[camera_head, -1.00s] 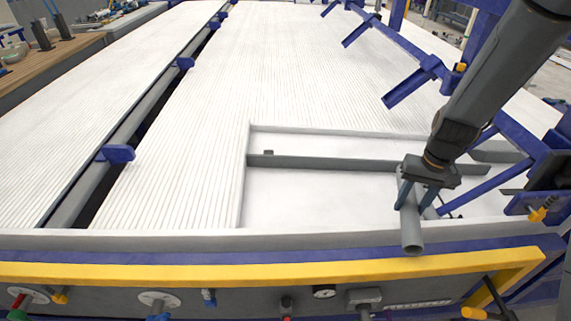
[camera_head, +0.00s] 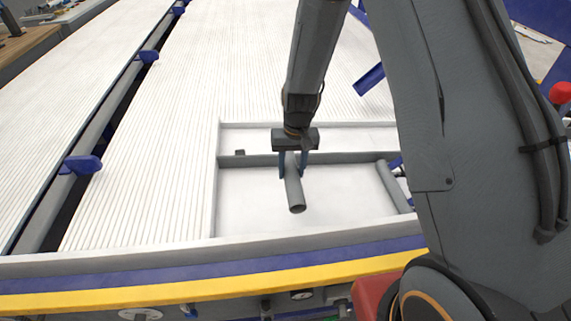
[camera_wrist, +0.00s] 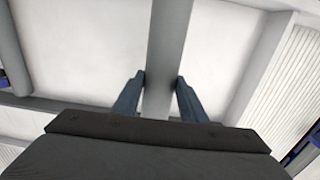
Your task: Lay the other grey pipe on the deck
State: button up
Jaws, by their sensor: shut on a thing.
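My gripper (camera_head: 294,172) is shut on a grey pipe (camera_head: 295,194), with one finger on each side. The pipe's open end points toward the near edge. In the wrist view the held pipe (camera_wrist: 166,45) runs up between the fingertips (camera_wrist: 160,78). It is over the white recessed deck (camera_head: 245,192); I cannot tell whether it touches the surface. Another grey pipe (camera_head: 393,187) lies at the right side of the recess, apart from the held one, and shows at the left of the wrist view (camera_wrist: 38,50).
A grey crossbar (camera_head: 255,160) spans the recess behind the held pipe. A pale rim and a yellow edge (camera_head: 200,284) bound the near side. Ribbed white panels (camera_head: 140,170) lie left. The floor left of the held pipe is clear. My arm covers the right.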

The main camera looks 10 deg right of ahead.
jog(key=shift+a, duration=0.75)
jog(key=shift+a+f, duration=0.15)
jog(key=shift+f, duration=0.1)
notch_tip(320, 180, down, 12)
jog(key=b, duration=0.8)
jog(key=shift+f, duration=0.1)
jog(key=o, duration=1.3)
jog(key=shift+c, duration=0.2)
